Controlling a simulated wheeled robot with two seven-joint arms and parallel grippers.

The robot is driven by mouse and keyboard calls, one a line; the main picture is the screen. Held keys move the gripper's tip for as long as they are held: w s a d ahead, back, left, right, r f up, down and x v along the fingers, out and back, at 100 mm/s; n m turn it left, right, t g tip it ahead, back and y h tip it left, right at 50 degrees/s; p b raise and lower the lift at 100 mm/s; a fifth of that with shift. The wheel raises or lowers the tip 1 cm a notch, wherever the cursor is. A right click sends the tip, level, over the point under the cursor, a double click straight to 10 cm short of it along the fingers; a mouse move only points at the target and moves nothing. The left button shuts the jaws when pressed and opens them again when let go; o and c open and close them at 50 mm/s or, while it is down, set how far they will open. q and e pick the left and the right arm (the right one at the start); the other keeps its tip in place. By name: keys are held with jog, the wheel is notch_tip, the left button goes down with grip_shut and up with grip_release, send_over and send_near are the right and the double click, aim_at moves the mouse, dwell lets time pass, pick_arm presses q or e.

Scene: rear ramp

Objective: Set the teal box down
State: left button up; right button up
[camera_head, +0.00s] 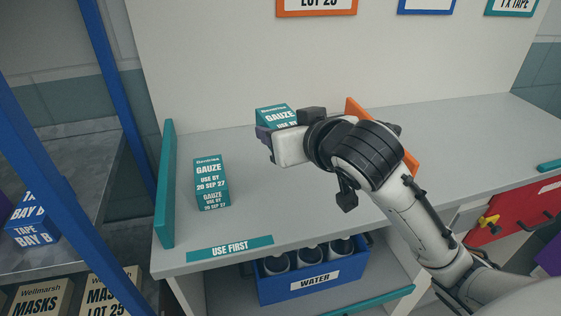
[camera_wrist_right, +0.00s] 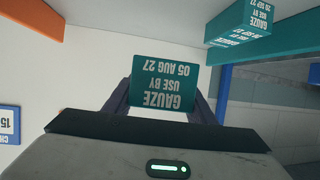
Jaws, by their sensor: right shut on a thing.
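My right gripper (camera_head: 272,140) is shut on a teal box (camera_head: 277,117), over the back of the grey shelf top (camera_head: 270,195). In the right wrist view the held teal box (camera_wrist_right: 163,88) sits between the two dark fingers and reads GAUZE, USE BY 05 AUG 27, upside down in the picture. The gripper hides its lower part in the head view, so I cannot tell whether it touches the shelf. A second teal gauze box (camera_head: 211,183), dated 20 SEP 27, stands upright at left; it also shows in the wrist view (camera_wrist_right: 240,24). My left gripper is out of view.
A teal divider (camera_head: 167,185) bounds the bay on the left and an orange divider (camera_head: 410,163) on the right. A USE FIRST label (camera_head: 230,248) marks the front edge. A blue water crate (camera_head: 313,284) is below. The bay's front middle is clear.

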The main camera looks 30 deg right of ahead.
jog(key=w+d+f+m+h, duration=0.1)
jog(key=w+d+f+h, duration=0.15)
jog(key=d, duration=0.65)
send_over(312, 169)
jog(key=shift+m+y, duration=0.25)
jog(key=shift+m, duration=0.05)
notch_tip(312, 169, down, 6)
jog(key=shift+s+r+b, duration=0.1)
jog(key=shift+r+b, duration=0.05)
jog(key=shift+b, duration=0.3)
jog(key=shift+f+b, duration=0.35)
jog(key=shift+f, duration=2.05)
jog(key=shift+f, duration=0.2)
jog(key=o, duration=1.1)
jog(key=shift+r, duration=0.1)
